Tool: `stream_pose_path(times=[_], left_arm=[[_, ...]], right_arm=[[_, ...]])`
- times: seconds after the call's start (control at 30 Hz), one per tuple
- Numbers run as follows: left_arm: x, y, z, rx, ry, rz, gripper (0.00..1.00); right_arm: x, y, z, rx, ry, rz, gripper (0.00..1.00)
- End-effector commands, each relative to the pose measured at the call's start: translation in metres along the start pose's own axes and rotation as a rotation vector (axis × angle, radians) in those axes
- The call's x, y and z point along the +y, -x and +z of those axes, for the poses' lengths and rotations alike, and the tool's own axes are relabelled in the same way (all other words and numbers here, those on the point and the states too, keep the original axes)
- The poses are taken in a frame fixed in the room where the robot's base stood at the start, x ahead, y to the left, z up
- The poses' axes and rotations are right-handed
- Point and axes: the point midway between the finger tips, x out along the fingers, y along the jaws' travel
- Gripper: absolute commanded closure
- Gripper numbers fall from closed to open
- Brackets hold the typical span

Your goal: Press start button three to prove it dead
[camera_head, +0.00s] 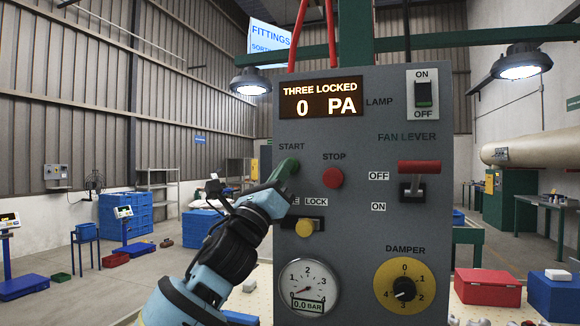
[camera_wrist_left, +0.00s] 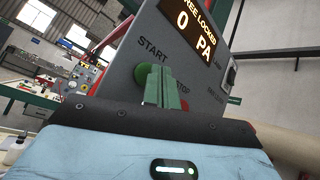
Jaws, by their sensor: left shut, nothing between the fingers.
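The grey control panel (camera_head: 345,148) stands upright in front of me. Its lit display (camera_head: 321,100) reads THREE LOCKED, 0 PA. My left gripper (camera_head: 287,167) reaches in from the lower left, its green fingers shut and empty, at the spot below the START label. In the left wrist view the closed fingers (camera_wrist_left: 162,74) overlap the right part of the round green start button (camera_wrist_left: 141,76). They are at or very near it; I cannot tell whether they touch or press it. In the head view the fingers largely hide the button. My right gripper is not in view.
The panel also has a red stop button (camera_head: 333,178), a yellow lock control (camera_head: 304,228), a red fan lever (camera_head: 419,167), a lamp switch (camera_head: 423,94), a pressure gauge (camera_head: 307,288) and a yellow damper dial (camera_head: 404,287). A red box (camera_head: 487,287) stands at right.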

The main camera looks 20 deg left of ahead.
Motion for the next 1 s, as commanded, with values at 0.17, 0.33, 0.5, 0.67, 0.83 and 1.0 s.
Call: stream_pose_path(times=[0.17, 0.33, 0.5, 0.67, 0.83, 1.0], left_arm=[[0.0028, -0.0041, -0.0028, 0.0, 0.0, 0.0, 1.0], [0.0031, -0.0048, -0.0033, 0.0, 0.0, -0.001, 1.0], [0.003, -0.0048, -0.0032, 0.0, 0.0, -0.001, 1.0], [0.0034, -0.0053, -0.0036, 0.0, 0.0, -0.001, 1.0], [0.0041, -0.0065, -0.0044, -0.001, 0.001, -0.001, 1.0], [0.0052, -0.0078, -0.0053, -0.001, 0.0, 0.0, 1.0]], right_arm=[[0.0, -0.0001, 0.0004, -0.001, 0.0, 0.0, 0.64], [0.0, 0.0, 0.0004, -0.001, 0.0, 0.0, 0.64], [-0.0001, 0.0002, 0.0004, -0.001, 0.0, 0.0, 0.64], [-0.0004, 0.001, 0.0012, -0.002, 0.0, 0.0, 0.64], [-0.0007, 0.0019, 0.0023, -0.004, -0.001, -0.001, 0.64], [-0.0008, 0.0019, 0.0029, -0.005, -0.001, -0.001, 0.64]])
